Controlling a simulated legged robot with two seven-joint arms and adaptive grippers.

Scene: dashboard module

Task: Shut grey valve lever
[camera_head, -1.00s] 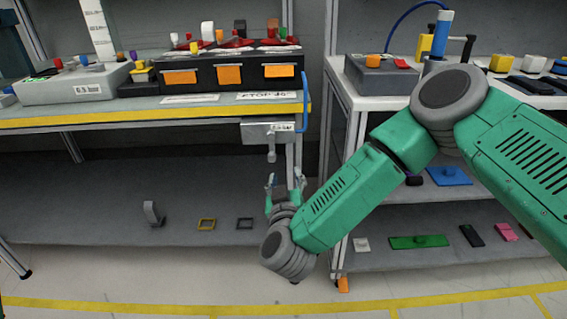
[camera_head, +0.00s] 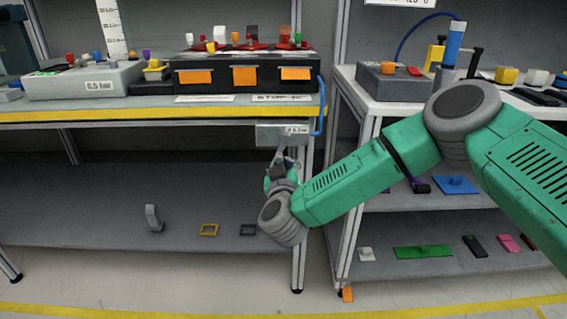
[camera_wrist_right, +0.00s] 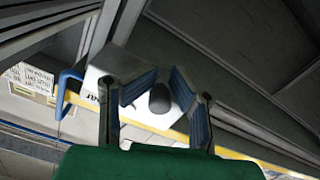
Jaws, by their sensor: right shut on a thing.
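The grey valve box (camera_head: 268,134) hangs under the front edge of the left bench, near its right end. Its grey lever (camera_wrist_right: 160,97) shows in the right wrist view as a dark rounded end between the two fingers. My right gripper (camera_head: 283,164) is just below the box and shut on the lever. It also shows in the right wrist view (camera_wrist_right: 158,92), with blue-lined pads on either side of the lever. The gripper hides most of the lever in the head view. My left gripper is not in view.
A blue hose (camera_head: 322,105) runs down beside the valve box. The bench's yellow front edge (camera_head: 120,117) is above the gripper, and a bench leg (camera_head: 300,230) stands close to its right. A second shelf unit (camera_head: 345,185) stands further right. The lower shelf (camera_head: 90,200) is mostly clear.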

